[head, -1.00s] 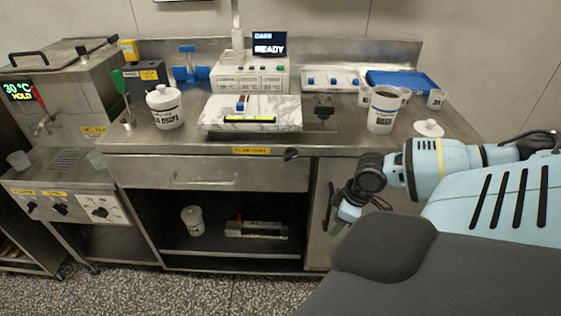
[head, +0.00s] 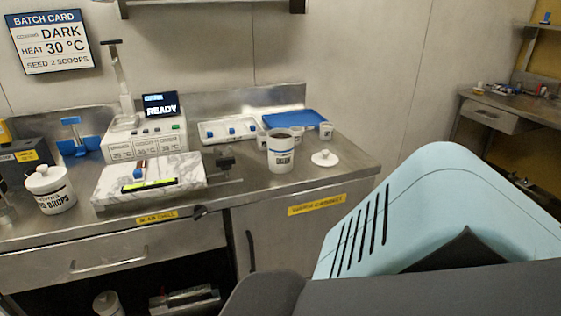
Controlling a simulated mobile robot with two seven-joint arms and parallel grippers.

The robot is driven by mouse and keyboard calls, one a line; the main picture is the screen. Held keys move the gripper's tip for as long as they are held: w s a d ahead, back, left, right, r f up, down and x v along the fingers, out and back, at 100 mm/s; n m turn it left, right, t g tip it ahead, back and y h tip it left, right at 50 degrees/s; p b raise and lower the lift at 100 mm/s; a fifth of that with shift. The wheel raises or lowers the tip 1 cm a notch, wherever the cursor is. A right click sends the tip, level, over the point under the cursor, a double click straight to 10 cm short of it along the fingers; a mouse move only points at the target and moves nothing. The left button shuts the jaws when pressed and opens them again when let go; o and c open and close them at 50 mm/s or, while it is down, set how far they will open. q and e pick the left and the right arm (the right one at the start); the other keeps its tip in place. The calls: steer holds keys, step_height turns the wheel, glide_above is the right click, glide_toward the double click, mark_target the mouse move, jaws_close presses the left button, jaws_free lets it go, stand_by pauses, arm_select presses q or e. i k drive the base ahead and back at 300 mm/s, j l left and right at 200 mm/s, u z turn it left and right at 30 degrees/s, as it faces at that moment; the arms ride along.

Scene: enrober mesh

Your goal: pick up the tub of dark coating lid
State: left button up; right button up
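A white lid (head: 325,158) with a small knob lies flat on the steel worktop, near its right end. Just left of it stands an open white tub (head: 281,152) with a blue band and dark contents; its label is too small to read fully. The lid and tub look slightly apart. Neither of my grippers shows in this view. A light blue part of my own arm fills the lower right, and its hand is out of sight.
The steel worktop (head: 262,190) is clear in front of the tub. Small cups (head: 326,131), a white tray (head: 226,130) and a blue tray (head: 292,118) stand behind the tub.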

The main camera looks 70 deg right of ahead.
mark_target(324, 159)
steer(key=i+l, duration=0.85)
steer(key=z, duration=2.5)
